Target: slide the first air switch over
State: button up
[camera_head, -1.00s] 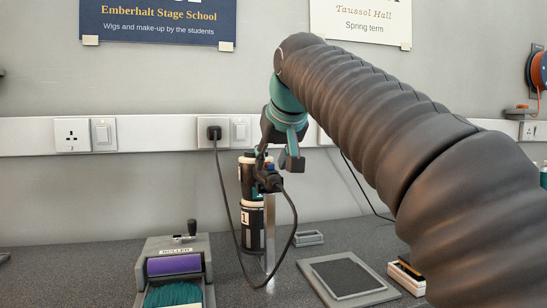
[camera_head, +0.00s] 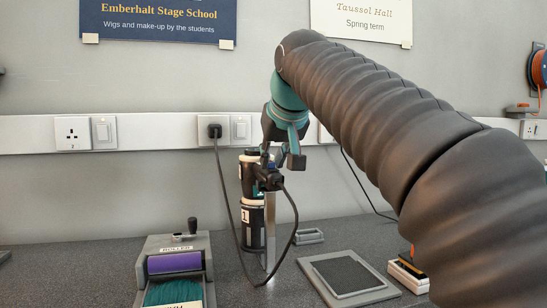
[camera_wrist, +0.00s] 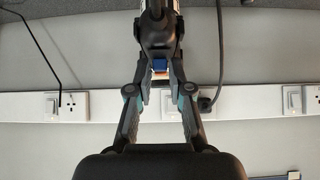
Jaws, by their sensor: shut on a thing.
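My gripper (camera_head: 270,165) points down in front of the black cylinders in the head view. Its fingers close in on a dark corded device (camera_head: 270,181) at the top of a shiny metal post (camera_head: 269,232). In the wrist view my gripper (camera_wrist: 161,68) is shut on this device (camera_wrist: 157,35), with a small blue part (camera_wrist: 159,64) and a pale orange-edged patch between the fingertips. I cannot tell which part is the air switch or how it is set. A black cylinder (camera_head: 252,228) labelled 1 stands behind the post, a second one (camera_head: 249,176) above it.
The device's black cable (camera_head: 231,210) loops from a plugged wall socket (camera_head: 214,130) down to the bench and back up. A roller box (camera_head: 176,262) stands at left. A grey framed pad (camera_head: 346,274) and a small grey tray (camera_head: 308,237) lie at right.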

jog(key=shift+s+d+b, duration=0.2)
jog(key=shift+s, duration=0.4)
jog(key=shift+s+d+b, duration=0.15)
jog(key=shift+s+b, duration=0.05)
jog(key=shift+s, duration=0.35)
grip_shut()
dwell(0.9)
jog(key=o, duration=0.6)
grip_release()
jog(key=shift+o, duration=0.2)
jog(key=shift+r, duration=0.1)
jog(key=shift+p+v, duration=0.8)
jog(key=shift+v, duration=2.2)
jog(key=v, duration=1.2)
